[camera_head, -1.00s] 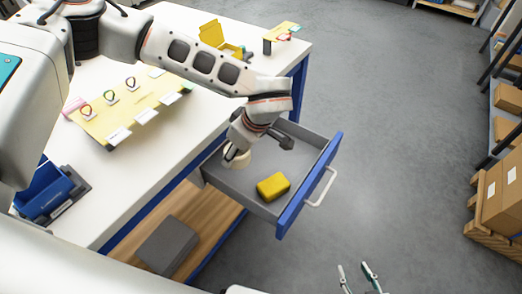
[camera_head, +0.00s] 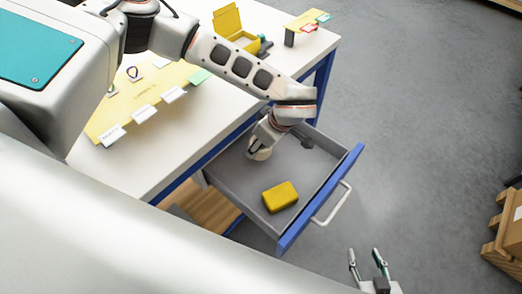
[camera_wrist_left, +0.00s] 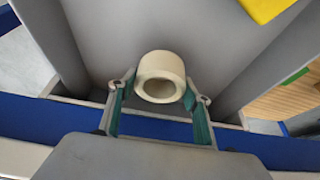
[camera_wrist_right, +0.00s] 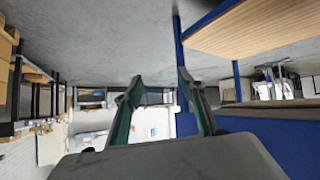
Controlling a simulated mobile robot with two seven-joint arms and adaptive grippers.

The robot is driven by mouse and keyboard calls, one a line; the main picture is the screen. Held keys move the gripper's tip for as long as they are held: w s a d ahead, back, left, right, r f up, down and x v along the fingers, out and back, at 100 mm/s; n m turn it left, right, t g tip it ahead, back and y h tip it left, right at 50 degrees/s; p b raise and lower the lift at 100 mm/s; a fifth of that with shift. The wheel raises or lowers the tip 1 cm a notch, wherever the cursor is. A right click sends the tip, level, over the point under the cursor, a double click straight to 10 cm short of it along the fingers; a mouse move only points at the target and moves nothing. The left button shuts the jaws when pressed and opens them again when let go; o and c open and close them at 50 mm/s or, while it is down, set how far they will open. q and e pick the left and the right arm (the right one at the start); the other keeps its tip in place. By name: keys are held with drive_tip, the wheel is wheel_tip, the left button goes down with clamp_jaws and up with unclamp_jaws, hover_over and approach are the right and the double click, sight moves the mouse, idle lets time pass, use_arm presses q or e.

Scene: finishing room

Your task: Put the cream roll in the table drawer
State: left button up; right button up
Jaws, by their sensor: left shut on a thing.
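The cream roll (camera_head: 262,154) is a short, pale ring inside the outline of the open table drawer (camera_head: 239,180), near its inner left end. My left gripper (camera_head: 258,146) reaches down into the drawer and is shut on the roll. In the left wrist view the roll (camera_wrist_left: 161,78) sits between the left gripper's fingertips (camera_wrist_left: 158,92), its hole facing the camera. I cannot tell whether it touches the drawer floor. My right gripper (camera_head: 365,255) is open and empty, low over the floor; its spread fingers (camera_wrist_right: 157,85) show in the right wrist view.
A yellow block (camera_head: 280,197) lies in the drawer near the blue front with its handle (camera_head: 333,204). The white table (camera_head: 160,150) holds a yellow labelled board (camera_head: 150,98) and a yellow open box (camera_head: 232,30). Cartons on a pallet (camera_head: 505,232) stand at right; the floor between is clear.

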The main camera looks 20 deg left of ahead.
sight(260, 151)
use_arm(q)
drive_tip(key=shift+f, duration=1.8)
drive_tip(key=shift+f, duration=0.15)
drive_tip(key=o, duration=1.1)
drive_tip(key=shift+o, duration=0.2)
drive_tip(key=v, duration=1.2)
